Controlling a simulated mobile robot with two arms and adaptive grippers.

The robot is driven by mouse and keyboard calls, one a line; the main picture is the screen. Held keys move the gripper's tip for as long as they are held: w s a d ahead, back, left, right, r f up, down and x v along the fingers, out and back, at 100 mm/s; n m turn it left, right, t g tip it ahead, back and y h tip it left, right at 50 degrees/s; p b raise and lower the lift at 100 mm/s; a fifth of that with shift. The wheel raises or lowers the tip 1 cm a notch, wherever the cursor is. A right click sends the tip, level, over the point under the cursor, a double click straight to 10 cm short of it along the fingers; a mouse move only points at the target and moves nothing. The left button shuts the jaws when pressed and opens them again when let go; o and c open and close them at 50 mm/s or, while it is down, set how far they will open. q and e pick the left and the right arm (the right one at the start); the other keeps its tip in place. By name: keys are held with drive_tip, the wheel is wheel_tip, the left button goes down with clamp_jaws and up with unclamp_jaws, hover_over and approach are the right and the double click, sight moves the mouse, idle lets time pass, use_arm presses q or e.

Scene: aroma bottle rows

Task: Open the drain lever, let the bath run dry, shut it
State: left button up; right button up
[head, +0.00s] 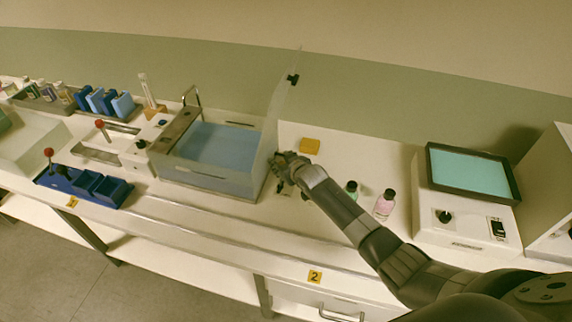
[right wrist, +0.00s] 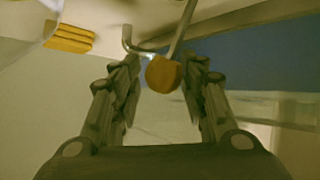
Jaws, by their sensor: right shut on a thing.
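The bath (head: 205,182) is a clear-walled tank with blue water (head: 215,145) in it and a raised clear lid (head: 282,95) at its right side. My right gripper (head: 281,172) is low at the bath's right end. In the right wrist view, the drain lever's yellow knob (right wrist: 164,74) on a metal rod lies between the fingers of my right gripper (right wrist: 164,78), which is shut on it. The lever is hidden behind the gripper in the head view, so its angle is hard to tell. My left gripper is out of view.
A yellow block (head: 310,146) lies behind my right gripper. A green-capped bottle (head: 352,189) and a pink bottle (head: 385,204) stand to the right, near my forearm. A device with a cyan panel (head: 470,172) is further right.

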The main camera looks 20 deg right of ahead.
drive_tip(key=v, duration=1.1)
drive_tip(key=shift+s+d+r, duration=0.2)
drive_tip(key=shift+s, duration=0.15)
